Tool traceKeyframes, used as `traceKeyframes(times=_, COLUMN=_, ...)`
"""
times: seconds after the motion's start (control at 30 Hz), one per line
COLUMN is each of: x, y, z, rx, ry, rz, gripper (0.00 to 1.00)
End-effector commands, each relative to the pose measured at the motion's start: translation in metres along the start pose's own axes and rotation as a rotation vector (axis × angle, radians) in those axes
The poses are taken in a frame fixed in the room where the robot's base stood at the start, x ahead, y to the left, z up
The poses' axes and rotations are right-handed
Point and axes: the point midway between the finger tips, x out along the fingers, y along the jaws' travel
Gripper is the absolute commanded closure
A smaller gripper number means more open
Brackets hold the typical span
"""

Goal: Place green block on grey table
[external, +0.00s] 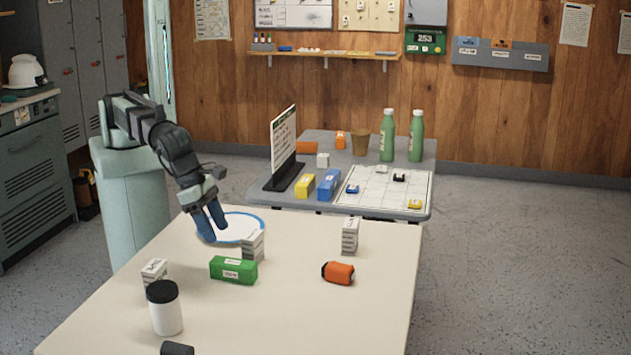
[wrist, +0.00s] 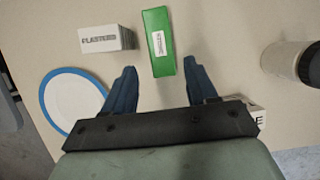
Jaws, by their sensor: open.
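The green block (external: 233,269) lies on the cream table (external: 330,310) in front, with a white label on it. In the wrist view the green block (wrist: 158,42) lies just beyond the fingertips, roughly in line with the gap between them. My gripper (external: 211,228) is open and empty, above and to the left of the block; its two blue fingers also show in the wrist view (wrist: 160,78). The grey table (external: 412,210) stands behind the cream table and holds several things.
A white box (external: 252,245) stands close behind the green block, beside a blue-rimmed plate (external: 236,229). The grey table carries a sign (external: 283,145), yellow and blue blocks, and green bottles.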

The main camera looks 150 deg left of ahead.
Motion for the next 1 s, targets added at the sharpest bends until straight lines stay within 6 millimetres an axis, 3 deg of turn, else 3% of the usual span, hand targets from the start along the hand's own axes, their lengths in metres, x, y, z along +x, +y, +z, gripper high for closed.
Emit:
traceKeyframes(times=0.2, x=-0.011, y=0.0, z=0.0, rx=0.0, ry=0.0, rz=0.0, gripper=0.45)
traceKeyframes(times=0.63, x=-0.011, y=0.0, z=0.0, rx=0.0, ry=-0.001, rz=0.0, gripper=0.45)
traceKeyframes(times=0.87, x=-0.028, y=-0.001, z=-0.017, rx=0.001, ry=-0.104, rz=0.001, gripper=0.45)
traceKeyframes(times=1.0, x=-0.024, y=-0.003, z=-0.016, rx=0.0, ry=-0.128, rz=0.001, gripper=0.45)
